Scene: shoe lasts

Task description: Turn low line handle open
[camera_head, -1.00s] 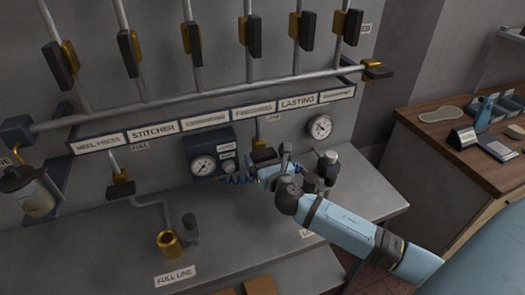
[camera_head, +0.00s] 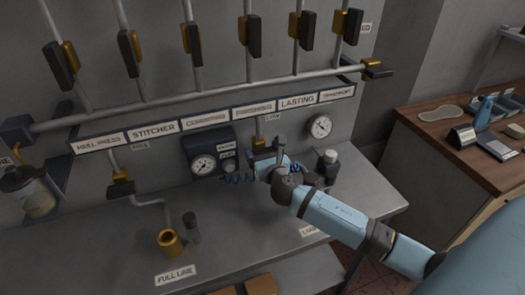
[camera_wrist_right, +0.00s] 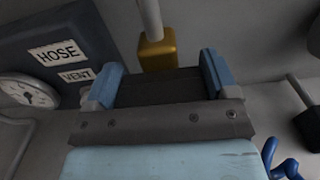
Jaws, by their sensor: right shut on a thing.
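The low line valve has a brass body (camera_head: 259,143) under a small label on the grey panel, below the long row of name plates. Its dark handle (camera_wrist_right: 160,88) lies across the right wrist view, just below the brass body (camera_wrist_right: 156,50). My right gripper (camera_wrist_right: 160,85) has one blue finger on each side of this handle and is shut on it. In the head view my right gripper (camera_head: 270,161) is at the valve and largely hides the handle. My left gripper is not in view.
A gauge box (camera_head: 209,152) with a hose label stands left of the gripper, and a round gauge (camera_head: 320,126) is on the right.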

